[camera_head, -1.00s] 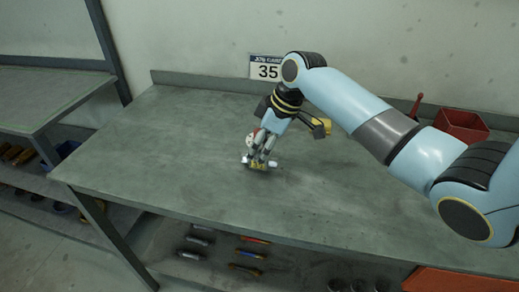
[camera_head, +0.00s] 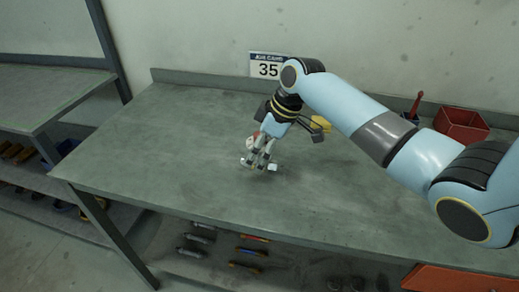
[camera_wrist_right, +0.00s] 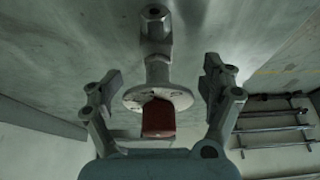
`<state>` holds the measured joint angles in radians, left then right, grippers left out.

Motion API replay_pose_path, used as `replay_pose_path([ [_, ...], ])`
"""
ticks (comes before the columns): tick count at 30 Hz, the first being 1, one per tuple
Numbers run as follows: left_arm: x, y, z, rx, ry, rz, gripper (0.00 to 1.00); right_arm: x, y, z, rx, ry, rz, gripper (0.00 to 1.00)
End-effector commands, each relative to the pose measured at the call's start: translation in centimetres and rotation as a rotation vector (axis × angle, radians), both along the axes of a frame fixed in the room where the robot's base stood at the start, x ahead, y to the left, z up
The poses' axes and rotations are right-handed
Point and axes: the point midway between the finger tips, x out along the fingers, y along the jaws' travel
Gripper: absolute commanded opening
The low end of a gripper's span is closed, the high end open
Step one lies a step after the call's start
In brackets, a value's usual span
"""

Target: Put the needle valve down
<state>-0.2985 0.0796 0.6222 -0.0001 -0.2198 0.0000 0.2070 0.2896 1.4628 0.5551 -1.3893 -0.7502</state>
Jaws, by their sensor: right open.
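The needle valve is a grey metal piece with a hex end, a round flange and a red part. It shows in the right wrist view (camera_wrist_right: 157,70), between my fingers, with a gap on each side. In the head view only small bright parts of the valve (camera_head: 245,162) show at the tabletop beside my fingers; the rest is hidden. My right gripper (camera_head: 260,165) points down there, low over the bench. Its two fingers (camera_wrist_right: 158,88) are open around the valve. My left gripper is not in view.
The grey workbench (camera_head: 190,130) is mostly clear around the valve. A yellow object (camera_head: 321,123) lies behind my right arm. A red bin (camera_head: 462,125) and a red-handled item (camera_head: 414,108) stand at the back right.

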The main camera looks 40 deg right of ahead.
Motion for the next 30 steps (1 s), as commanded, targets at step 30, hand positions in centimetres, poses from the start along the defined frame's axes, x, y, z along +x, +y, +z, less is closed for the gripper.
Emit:
replay_pose_path([
  [30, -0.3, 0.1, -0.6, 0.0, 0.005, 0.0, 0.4, -3.4, -3.1, 11.4, 0.0, 0.0, 0.0, 0.84],
])
